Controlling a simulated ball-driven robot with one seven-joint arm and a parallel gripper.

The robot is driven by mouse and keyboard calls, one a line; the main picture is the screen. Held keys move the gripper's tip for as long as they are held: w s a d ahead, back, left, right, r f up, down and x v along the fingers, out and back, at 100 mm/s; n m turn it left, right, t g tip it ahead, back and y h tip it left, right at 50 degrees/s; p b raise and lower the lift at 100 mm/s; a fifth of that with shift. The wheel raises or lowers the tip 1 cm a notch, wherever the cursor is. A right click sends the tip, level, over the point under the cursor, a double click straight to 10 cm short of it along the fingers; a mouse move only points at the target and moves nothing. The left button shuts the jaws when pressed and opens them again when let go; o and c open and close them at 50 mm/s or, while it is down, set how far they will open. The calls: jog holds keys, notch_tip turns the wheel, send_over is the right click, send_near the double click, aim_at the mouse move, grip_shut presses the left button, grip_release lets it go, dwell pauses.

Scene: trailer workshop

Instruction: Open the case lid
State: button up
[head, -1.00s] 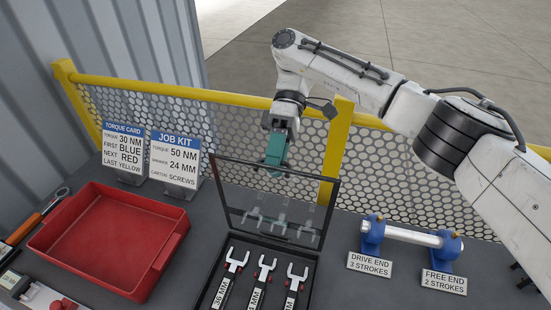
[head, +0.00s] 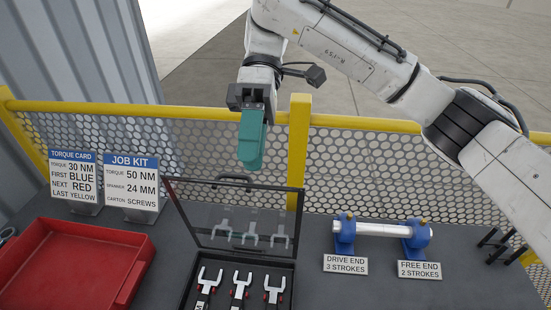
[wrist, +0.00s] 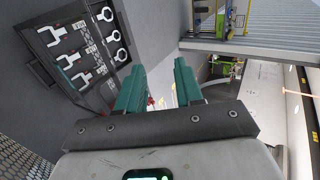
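The black case (head: 187,287) stands on the bench with its clear, black-framed lid (head: 205,226) raised steeply at the back. A dark handle (head: 235,178) shows at the lid's top edge. Open-ended spanners (head: 240,288) lie in the case, and the wrist view also shows them (wrist: 72,60). My gripper (head: 250,162) has teal fingers and hangs just above the lid's top edge in the head view, apparently clear of it. In the wrist view my gripper's fingers (wrist: 160,80) are apart with nothing between them.
A red tray (head: 140,262) lies left of the case. Two cards, torque (head: 74,180) and job kit (head: 132,185), stand behind it. A shaft on blue supports (head: 380,229) stands at right. A yellow-railed mesh fence (head: 200,111) runs behind the bench.

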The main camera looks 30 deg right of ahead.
jog(key=s+r+b, duration=0.1)
jog(key=s+r, duration=0.2)
jog(key=s, duration=0.3)
jog(key=shift+s+d, duration=0.2)
jog(key=shift+f, duration=0.1)
